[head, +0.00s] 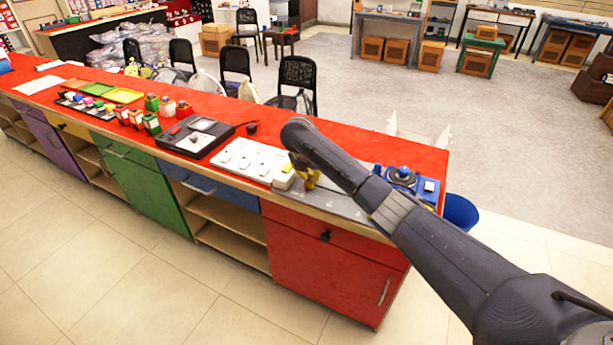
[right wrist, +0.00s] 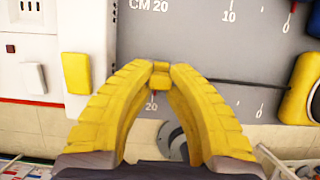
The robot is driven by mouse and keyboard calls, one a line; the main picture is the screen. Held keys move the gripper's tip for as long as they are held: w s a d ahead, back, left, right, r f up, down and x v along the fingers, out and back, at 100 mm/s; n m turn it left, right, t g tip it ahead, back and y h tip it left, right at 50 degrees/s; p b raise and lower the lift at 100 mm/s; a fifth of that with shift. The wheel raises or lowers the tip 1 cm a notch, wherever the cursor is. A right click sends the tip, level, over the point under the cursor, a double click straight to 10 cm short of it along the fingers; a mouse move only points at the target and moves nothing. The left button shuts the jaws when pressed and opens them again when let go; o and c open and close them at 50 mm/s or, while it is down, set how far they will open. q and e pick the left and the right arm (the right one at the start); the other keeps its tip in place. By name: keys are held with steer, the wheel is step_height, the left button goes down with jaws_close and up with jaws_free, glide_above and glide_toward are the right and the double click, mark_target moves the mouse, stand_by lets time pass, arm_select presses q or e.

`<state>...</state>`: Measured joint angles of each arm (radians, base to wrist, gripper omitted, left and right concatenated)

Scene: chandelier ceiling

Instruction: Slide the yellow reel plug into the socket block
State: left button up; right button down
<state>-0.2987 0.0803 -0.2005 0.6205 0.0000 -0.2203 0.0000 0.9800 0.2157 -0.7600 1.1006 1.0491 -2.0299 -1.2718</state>
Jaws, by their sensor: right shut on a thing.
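My right gripper (right wrist: 160,72) has its yellow fingers closed on the small yellow reel plug (right wrist: 160,79), which sits between the fingertips above a grey ruled mat. A dark cable runs right from there to a yellow reel (right wrist: 300,88) at the picture's edge. A white block with a yellow part (right wrist: 76,73) lies left of the fingertips, with a gap between; it looks like the socket block. In the head view, my right gripper (head: 306,178) is just right of this pale block (head: 283,180), and the plug is too small to make out. My left gripper is not in view.
A white board (head: 232,163) with several fittings lies left of the block. A black case (head: 203,128) stands farther left. A blue device (head: 404,176) stands right, partly behind my arm. The red counter (head: 345,140) is clear behind the gripper.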

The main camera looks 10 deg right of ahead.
steer(key=shift+w+d+r, duration=0.15)
steer(key=shift+d+r, duration=0.1)
steer(key=shift+d, duration=0.15)
steer(key=c, duration=1.4)
jaws_free()
steer(key=shift+f, duration=0.1)
steer(key=shift+c, duration=0.2)
steer(key=shift+o, duration=1.2)
steer(key=shift+a+f, duration=0.1)
steer(key=shift+a, duration=0.1)
steer(key=v, duration=1.2)
steer(key=shift+c, duration=0.3)
